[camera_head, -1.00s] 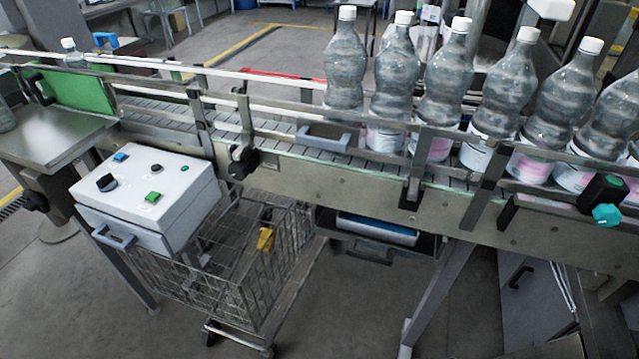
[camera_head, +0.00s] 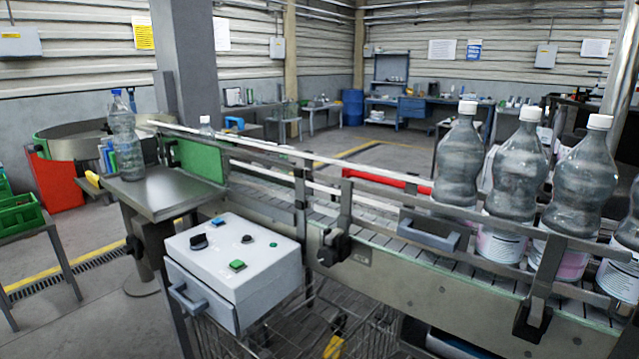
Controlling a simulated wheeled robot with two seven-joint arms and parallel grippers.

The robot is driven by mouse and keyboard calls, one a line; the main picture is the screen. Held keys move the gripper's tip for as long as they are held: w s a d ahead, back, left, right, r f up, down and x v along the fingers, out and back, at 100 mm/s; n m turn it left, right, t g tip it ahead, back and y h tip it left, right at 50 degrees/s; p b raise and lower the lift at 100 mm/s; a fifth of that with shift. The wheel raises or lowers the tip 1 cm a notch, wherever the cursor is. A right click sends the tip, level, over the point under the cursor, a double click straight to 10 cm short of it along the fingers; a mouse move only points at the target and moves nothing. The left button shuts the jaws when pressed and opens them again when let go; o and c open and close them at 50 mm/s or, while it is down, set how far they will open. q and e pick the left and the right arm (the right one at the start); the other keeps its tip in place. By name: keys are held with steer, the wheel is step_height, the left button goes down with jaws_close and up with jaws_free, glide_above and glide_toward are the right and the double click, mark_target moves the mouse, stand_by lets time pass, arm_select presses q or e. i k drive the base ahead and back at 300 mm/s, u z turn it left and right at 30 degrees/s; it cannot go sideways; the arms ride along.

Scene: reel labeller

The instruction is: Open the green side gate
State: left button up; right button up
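The green side gate (camera_head: 200,160) is a flat green panel at the left end of the conveyor, standing upright beside the steel side table. A dark handle or latch (camera_head: 169,150) sits at its left edge. The gate appears closed across the conveyor's side. A small bottle (camera_head: 206,124) shows behind the gate's top edge. Neither of my grippers is in the view.
A steel side table (camera_head: 160,196) holds one clear bottle (camera_head: 124,140) in front of the gate. Several large bottles (camera_head: 517,190) stand on the belt at right. A wire cart is underneath.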

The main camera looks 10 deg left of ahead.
mark_target(205, 161)
steer(key=u, duration=0.5)
steer(key=k, duration=0.6)
steer(key=u, duration=1.4)
steer(key=i, duration=1.1)
steer(key=u, duration=0.8)
steer(key=i, duration=2.1)
steer(key=z, duration=1.45)
steer(key=i, duration=1.2)
steer(key=z, duration=1.15)
